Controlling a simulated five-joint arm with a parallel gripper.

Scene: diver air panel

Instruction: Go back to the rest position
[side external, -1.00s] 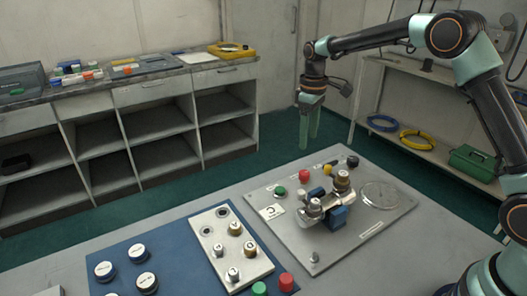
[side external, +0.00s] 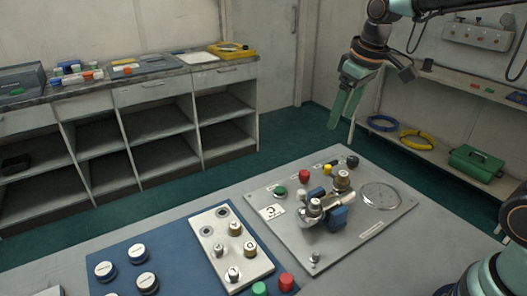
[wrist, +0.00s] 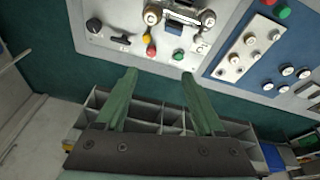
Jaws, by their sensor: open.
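My gripper (side external: 346,104) hangs in the air above and behind the grey air panel (side external: 385,215), well clear of it. In the wrist view its two green fingers (wrist: 158,82) stand wide apart with nothing between them. The panel carries a valve assembly with a blue block (side external: 338,217), a red knob (side external: 304,176), a green knob (side external: 280,191), a yellow knob (side external: 327,169), a black knob (side external: 352,161) and a round gauge (side external: 380,195). It shows at the top of the wrist view (wrist: 110,12).
A light plate with metal knobs (side external: 221,243) lies on a blue mat (side external: 185,270) left of the panel. A shelf with a blue coil (side external: 381,123), a yellow coil (side external: 417,139) and a green box (side external: 475,163) stands behind right. A cabinet (side external: 150,93) lines the left wall.

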